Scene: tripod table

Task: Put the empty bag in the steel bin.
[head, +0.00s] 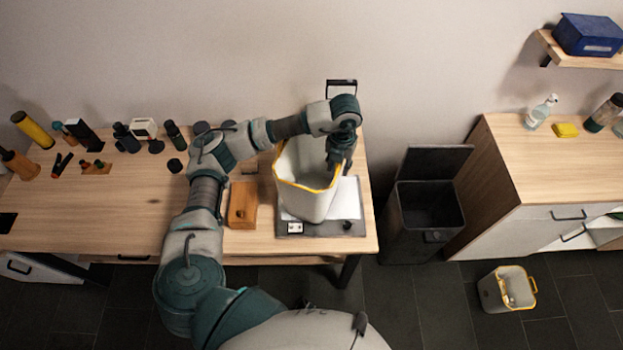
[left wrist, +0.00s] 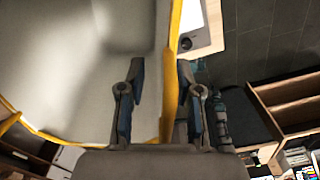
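A pale grey bag (head: 308,200) with a yellow rim stands open-mouthed on a scale plate (head: 348,200) at the table's right end. Its rim also shows in the left wrist view (left wrist: 172,75). My left gripper (head: 338,160) is at the right side of the bag's mouth. In the left wrist view, its two fingers (left wrist: 161,85) are apart, one on each side of the yellow rim; the inner finger shows a gap to the rim. A dark bin (head: 425,215) with its lid raised stands on the floor right of the table. My right gripper is out of view.
A wooden block (head: 242,204) lies left of the scale. Several bottles and tools line the table's back left. A small grey, yellow-rimmed container (head: 507,290) stands on the floor. A cabinet (head: 545,165) stands right of the dark bin.

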